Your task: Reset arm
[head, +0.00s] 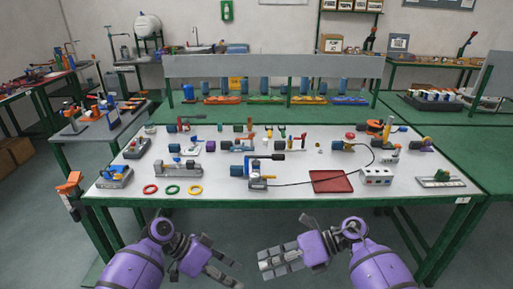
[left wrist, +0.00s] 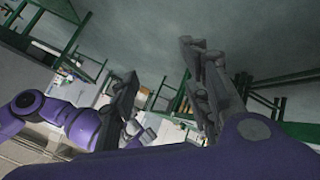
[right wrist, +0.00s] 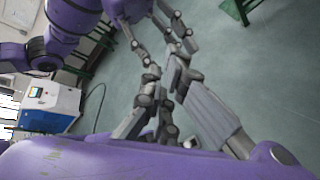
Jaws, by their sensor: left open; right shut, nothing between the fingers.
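My left gripper (head: 222,268) is in front of the table's near edge, at the bottom of the head view, below table height. It is open and empty, and its spread fingers show in the left wrist view (left wrist: 165,100). My right gripper (head: 268,262) is beside it to the right, also in front of the table and clear of it. It is shut with nothing held; its fingers also show in the right wrist view (right wrist: 172,85). The two grippers point toward each other with a small gap between them in the head view.
The work table (head: 300,205) ahead carries many small parts. Near its front edge are red, green and yellow rings (head: 173,190), a red tray (head: 331,181) and a white socket box (head: 377,176). A blue-and-white cabinet (right wrist: 50,105) stands on the floor. Floor before the table is clear.

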